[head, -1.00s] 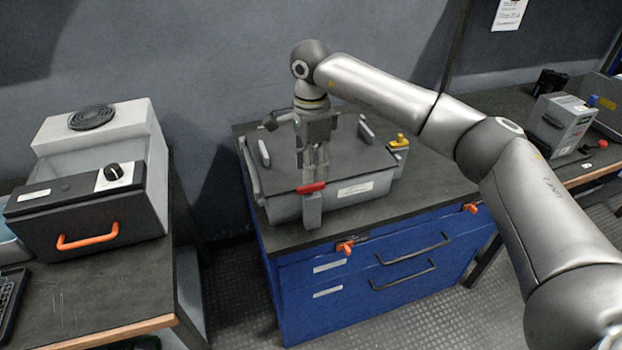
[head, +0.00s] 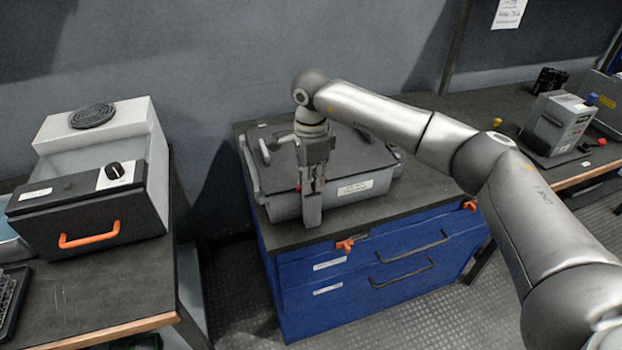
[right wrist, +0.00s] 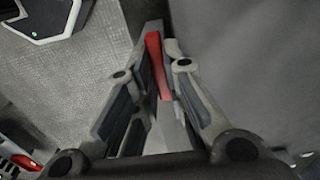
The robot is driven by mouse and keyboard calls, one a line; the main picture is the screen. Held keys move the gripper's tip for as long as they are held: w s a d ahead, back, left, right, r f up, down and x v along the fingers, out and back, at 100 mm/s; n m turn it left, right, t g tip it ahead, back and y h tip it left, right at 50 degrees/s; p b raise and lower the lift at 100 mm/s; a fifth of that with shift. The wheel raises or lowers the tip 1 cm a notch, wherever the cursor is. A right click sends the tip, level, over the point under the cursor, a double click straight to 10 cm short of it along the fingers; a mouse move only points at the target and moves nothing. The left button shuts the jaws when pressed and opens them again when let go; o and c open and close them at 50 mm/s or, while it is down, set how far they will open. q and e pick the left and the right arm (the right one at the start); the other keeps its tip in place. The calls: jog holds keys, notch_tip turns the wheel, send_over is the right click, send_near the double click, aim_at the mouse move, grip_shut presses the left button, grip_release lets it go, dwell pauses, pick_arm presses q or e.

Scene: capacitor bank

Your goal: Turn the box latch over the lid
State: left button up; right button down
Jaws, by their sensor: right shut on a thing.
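The grey box (head: 350,208) stands on the blue cabinet with its dark lid (head: 352,160) down. The box latch is at the front wall; its grey lower part (head: 312,212) shows below my right gripper (head: 313,186). Only a small bit of its red bar shows in the head view, the rest being hidden by the fingers. In the right wrist view the red bar (right wrist: 155,60) lies between the fingers of my right gripper (right wrist: 160,72), which is shut on it. I cannot tell the latch's exact angle. My left gripper is out of view.
The blue cabinet (head: 375,270) has orange catches at its front edge. A bench with a grey-and-black unit (head: 90,195) stands left, across a floor gap. My right arm spans the cabinet's right side. A grey device (head: 558,122) stands on the right bench.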

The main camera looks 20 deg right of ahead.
jog(key=shift+m, duration=0.4)
jog(key=m+b, duration=0.1)
jog(key=m, duration=0.3)
jog(key=m+b, duration=0.1)
jog(key=m, duration=0.8)
jog(key=shift+m, duration=0.4)
jog(key=shift+r+m, duration=0.1)
jog(key=shift+m, duration=1.5)
jog(key=shift+w, duration=0.1)
jog(key=c, duration=1.5)
grip_release()
